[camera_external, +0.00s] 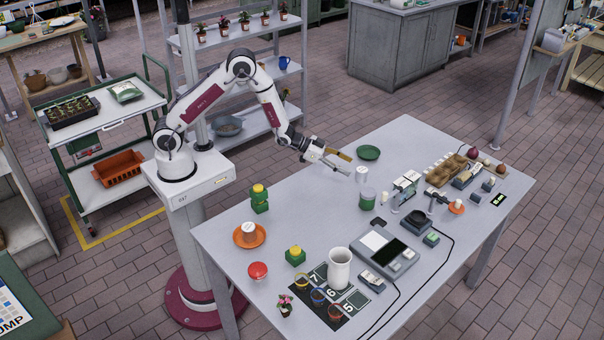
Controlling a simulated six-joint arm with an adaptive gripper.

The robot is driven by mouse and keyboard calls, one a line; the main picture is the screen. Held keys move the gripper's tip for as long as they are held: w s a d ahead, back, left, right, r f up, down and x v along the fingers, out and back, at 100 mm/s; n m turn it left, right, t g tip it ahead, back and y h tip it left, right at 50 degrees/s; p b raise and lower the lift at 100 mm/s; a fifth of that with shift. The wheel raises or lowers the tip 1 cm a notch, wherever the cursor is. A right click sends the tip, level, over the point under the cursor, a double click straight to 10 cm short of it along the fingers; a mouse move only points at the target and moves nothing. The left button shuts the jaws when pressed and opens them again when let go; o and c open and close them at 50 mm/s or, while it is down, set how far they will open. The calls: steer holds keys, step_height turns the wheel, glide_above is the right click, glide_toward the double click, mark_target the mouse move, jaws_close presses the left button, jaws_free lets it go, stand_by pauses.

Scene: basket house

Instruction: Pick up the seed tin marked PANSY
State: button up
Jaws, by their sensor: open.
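My gripper (344,164) is open and hangs above the far left part of the grey table (218,233). A green tin (367,200) with a pale upper part stands upright on the table, below and right of my gripper. A small white item (362,174) is just right of the fingertips; I cannot tell whether it touches them. No lettering is large enough to read, so I cannot tell which thing is marked PANSY. A tan strip (342,155) shows beside the fingers, and its kind is unclear.
A green dish (368,152) lies behind my gripper. A scale (387,252), a white cylinder (340,268), a red-topped item (258,271) and an orange saucer (239,237) stand nearer. Several small goods crowd the right side. The table's middle left is mostly clear.

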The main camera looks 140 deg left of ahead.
mark_target(358, 169)
steer(key=shift+y, duration=0.3)
steer(key=shift+s+a+f, duration=1.05)
steer(key=shift+a+f, duration=0.05)
steer(key=shift+f, duration=0.2)
steer(key=shift+w, duration=0.1)
steer(key=shift+x, duration=1.25)
steer(key=shift+w, duration=0.1)
steer(key=shift+w+a+f, duration=0.2)
steer(key=shift+w+a, duration=0.15)
steer(key=shift+w, duration=0.35)
steer(key=shift+w+a+f, duration=0.15)
steer(key=shift+w+a, duration=0.2)
steer(key=shift+w, duration=0.35)
steer(key=shift+x, duration=1)
